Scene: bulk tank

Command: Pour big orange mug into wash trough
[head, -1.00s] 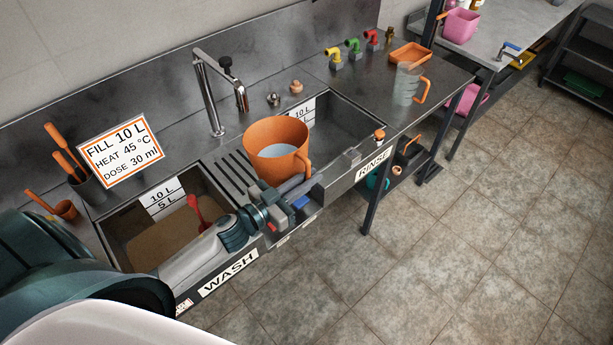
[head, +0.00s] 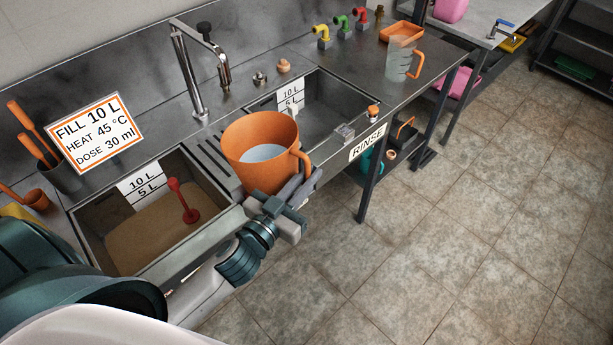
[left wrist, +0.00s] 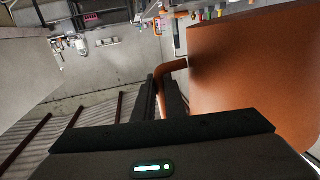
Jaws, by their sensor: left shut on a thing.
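The big orange mug (head: 250,142) is upright over the ridged strip between the two troughs, with pale liquid (head: 264,154) inside. My left gripper (head: 303,182) is shut on its handle at the front right. In the left wrist view the mug's orange wall (left wrist: 255,75) fills the right side, and the handle (left wrist: 168,68) runs to the fingers (left wrist: 160,98). The wash trough (head: 88,225) is left of the mug, with brownish contents and a red plunger-like tool (head: 182,202) standing in it. My right gripper is not in view.
The rinse trough (head: 337,112) lies right of the mug. A tap (head: 190,75) rises behind the strip. A sign (head: 95,132) and a holder with orange-handled tools (head: 62,177) stand back left. A clear jug (head: 402,60) stands on the right counter.

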